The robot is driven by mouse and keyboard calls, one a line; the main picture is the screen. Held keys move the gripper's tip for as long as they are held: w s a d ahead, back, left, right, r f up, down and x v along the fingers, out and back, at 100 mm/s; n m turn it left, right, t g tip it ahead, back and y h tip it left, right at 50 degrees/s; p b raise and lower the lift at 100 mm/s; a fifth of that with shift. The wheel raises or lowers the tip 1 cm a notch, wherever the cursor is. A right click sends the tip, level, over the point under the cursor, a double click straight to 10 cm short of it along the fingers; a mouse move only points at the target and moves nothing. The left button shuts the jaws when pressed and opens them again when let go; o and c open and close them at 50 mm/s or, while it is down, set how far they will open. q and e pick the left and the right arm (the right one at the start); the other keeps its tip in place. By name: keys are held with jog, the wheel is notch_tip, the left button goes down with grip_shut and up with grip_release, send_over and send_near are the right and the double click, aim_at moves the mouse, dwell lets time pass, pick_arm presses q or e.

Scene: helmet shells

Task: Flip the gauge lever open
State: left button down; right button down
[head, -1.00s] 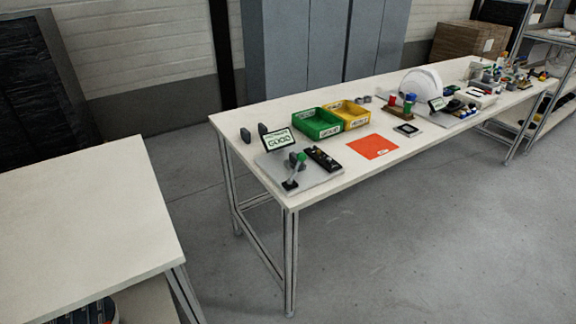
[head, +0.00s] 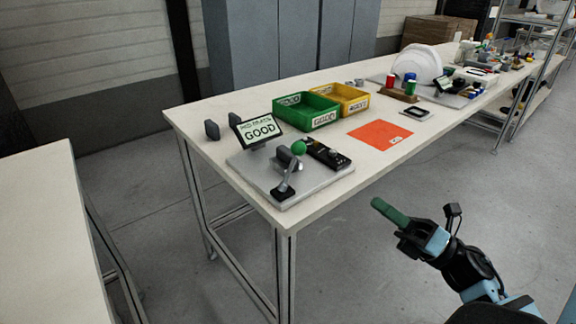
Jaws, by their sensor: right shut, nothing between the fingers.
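The gauge stands on a grey base plate (head: 250,172) at the near left corner of the long table. Its lever (head: 291,173) is a light rod with a green ball knob (head: 299,147) at its upper end. The rod rises from a black foot (head: 283,192) and leans slightly right; a dark grey part sits just behind it. A tilted screen (head: 258,130) on the plate reads "GOOD". My right gripper (head: 384,208), with green fingers, is shut and empty. It is in front of the table, right of the gauge and well apart from it. My left gripper is not in view.
A black device (head: 327,154) lies on the plate right of the lever. Green (head: 306,122) and yellow (head: 352,105) bins stand behind. An orange sheet (head: 381,134) lies flat to the right. A white helmet shell (head: 417,64) is farther along. Floor before the table is clear.

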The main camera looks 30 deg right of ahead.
aim_at(291, 164)
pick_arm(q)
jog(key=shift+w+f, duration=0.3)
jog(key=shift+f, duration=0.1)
pick_arm(e)
jog(key=shift+w+a+r+n+g+y, duration=0.15)
jog(key=shift+w+n+y, duration=0.15)
jog(key=shift+n, duration=0.2)
jog(key=shift+w+d+r+n+g+y, duration=0.1)
jog(key=shift+w+n+g+y, duration=0.1)
jog(key=shift+w+n, duration=0.25)
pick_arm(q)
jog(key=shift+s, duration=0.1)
pick_arm(e)
jog(key=shift+s, duration=0.15)
jog(key=shift+a+r, duration=0.1)
